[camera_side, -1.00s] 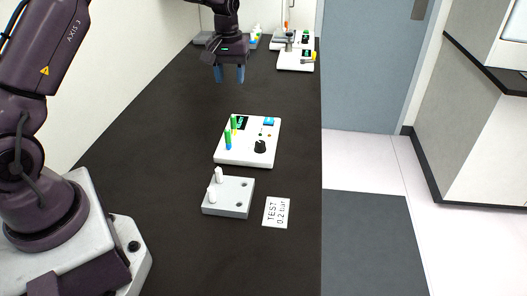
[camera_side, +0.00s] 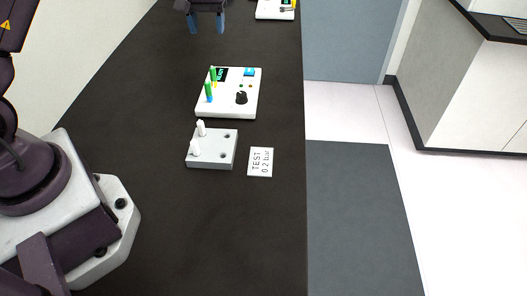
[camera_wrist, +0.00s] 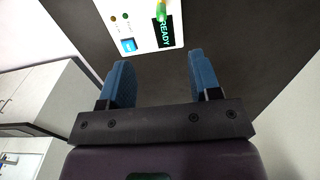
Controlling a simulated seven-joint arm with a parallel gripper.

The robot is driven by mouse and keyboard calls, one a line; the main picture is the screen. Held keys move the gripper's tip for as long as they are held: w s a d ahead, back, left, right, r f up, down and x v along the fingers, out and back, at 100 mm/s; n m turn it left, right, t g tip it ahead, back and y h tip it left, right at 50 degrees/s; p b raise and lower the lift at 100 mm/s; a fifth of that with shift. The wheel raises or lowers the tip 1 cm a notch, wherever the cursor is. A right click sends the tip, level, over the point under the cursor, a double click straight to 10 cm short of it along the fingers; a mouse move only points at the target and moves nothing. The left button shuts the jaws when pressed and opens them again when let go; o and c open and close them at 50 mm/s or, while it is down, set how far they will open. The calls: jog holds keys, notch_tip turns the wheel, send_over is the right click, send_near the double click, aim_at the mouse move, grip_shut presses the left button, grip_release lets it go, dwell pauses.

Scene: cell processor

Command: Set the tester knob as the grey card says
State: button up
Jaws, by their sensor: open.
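The white tester (camera_side: 228,105) stands on the dark bench in the side view, with a black knob (camera_side: 241,97), a small display, a blue button (camera_side: 249,72) and two green-topped pieces standing at its left. The card (camera_side: 261,162) lies flat in front of it and reads "TEST 0.2 bar"; it looks whitish grey. My gripper (camera_side: 207,22) is open and empty above the bench, beyond the tester. In the wrist view, its blue fingers (camera_wrist: 157,80) are apart, and part of the tester (camera_wrist: 110,12) shows at the top with its display reading "READY". The knob is out of the wrist view.
A grey block (camera_side: 213,160) with two white pegs and two holes stands between the tester and the near bench, left of the card. Another white device (camera_side: 275,10) is at the far end. The bench left of the tester is clear.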

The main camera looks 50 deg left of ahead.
jog(key=d+f+m, duration=0.2)
jog(key=d+m, duration=0.1)
jog(key=d, duration=0.2)
jog(key=m, duration=1.6)
send_over(241, 93)
jog(key=f, duration=0.1)
notch_tip(241, 93, down, 13)
jog(key=shift+f, duration=0.1)
jog(key=c, duration=0.9)
jog(key=shift+c, duration=0.2)
